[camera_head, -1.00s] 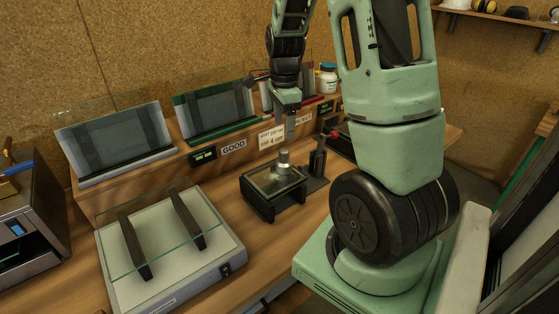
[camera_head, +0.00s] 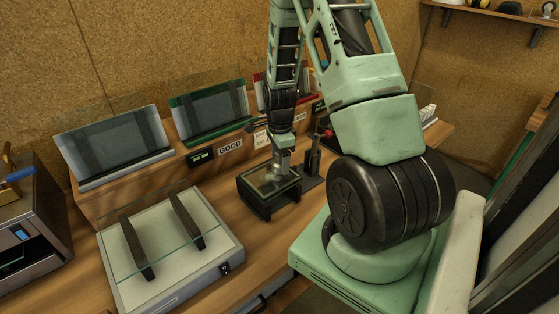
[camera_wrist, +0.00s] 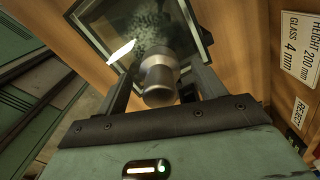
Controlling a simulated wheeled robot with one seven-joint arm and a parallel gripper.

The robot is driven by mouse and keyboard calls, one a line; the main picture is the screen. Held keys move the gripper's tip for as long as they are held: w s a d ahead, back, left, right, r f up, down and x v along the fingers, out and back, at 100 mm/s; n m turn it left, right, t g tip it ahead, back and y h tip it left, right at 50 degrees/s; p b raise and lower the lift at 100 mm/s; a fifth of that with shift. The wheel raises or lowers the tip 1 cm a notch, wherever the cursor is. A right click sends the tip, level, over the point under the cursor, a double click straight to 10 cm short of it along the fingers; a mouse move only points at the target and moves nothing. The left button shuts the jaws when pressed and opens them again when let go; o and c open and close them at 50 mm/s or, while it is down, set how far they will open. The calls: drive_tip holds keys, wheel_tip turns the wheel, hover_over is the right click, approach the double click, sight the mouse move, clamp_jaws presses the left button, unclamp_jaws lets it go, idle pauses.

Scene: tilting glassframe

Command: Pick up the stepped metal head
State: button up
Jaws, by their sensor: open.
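The stepped metal head (camera_wrist: 159,80) is a short silvery cylinder with a wider and a narrower part. In the wrist view it lies between the two dark fingers of my gripper (camera_wrist: 163,76), with a gap visible on each side. My gripper is open. In the head view my gripper (camera_head: 281,166) points down over the black-framed glass stand (camera_head: 255,203), and the head is largely hidden by the fingers there. The stand's dark frame also shows in the wrist view (camera_wrist: 91,33), behind the head.
A dark upright post (camera_head: 314,155) stands just right of the stand. A light box (camera_head: 215,268) with two dark bars and a glass sheet is at left front. Glass panels in racks (camera_head: 205,110) line the raised shelf behind. Bare wooden bench lies around the stand.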

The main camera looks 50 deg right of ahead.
drive_tip(key=shift+c, duration=0.2)
drive_tip(key=c, duration=1.3)
